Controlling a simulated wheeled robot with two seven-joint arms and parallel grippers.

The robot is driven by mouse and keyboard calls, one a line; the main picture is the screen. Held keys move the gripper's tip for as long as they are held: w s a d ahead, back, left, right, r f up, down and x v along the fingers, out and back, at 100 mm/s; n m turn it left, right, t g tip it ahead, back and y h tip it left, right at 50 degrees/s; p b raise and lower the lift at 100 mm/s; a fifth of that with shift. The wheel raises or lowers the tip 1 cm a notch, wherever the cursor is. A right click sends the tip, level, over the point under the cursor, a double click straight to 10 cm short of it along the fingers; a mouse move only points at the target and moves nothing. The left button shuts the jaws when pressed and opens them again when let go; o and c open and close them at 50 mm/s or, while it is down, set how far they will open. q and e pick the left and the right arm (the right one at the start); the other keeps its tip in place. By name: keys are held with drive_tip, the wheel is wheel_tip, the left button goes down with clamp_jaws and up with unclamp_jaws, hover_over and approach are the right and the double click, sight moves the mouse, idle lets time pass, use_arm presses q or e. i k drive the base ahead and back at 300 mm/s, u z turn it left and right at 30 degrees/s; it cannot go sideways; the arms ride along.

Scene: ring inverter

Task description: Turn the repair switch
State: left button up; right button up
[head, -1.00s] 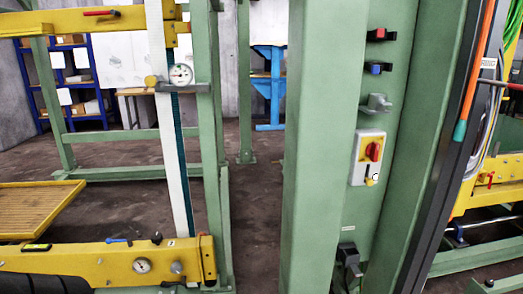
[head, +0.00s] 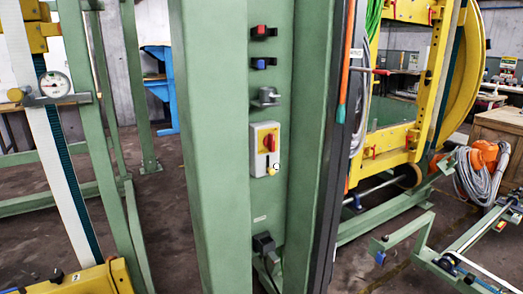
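The repair switch appears to be the red rotary knob (head: 269,143) on a grey and yellow switch box (head: 262,165). The box is fixed to the recessed face of a green upright column, near the middle of the head view. A small yellow part with a round tag sits below the knob. Neither of my grippers shows in the head view.
On the same column are a red button block (head: 264,31), a blue button block (head: 263,63), a grey bracket (head: 266,97) and a dark connector (head: 264,243). A wooden crate (head: 500,125) and orange equipment stand right.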

sight(269, 142)
drive_tip(key=u, duration=1.8)
drive_tip(key=i, duration=0.85)
drive_tip(key=z, duration=1.95)
drive_tip(key=i, duration=0.25)
drive_tip(key=z, duration=0.1)
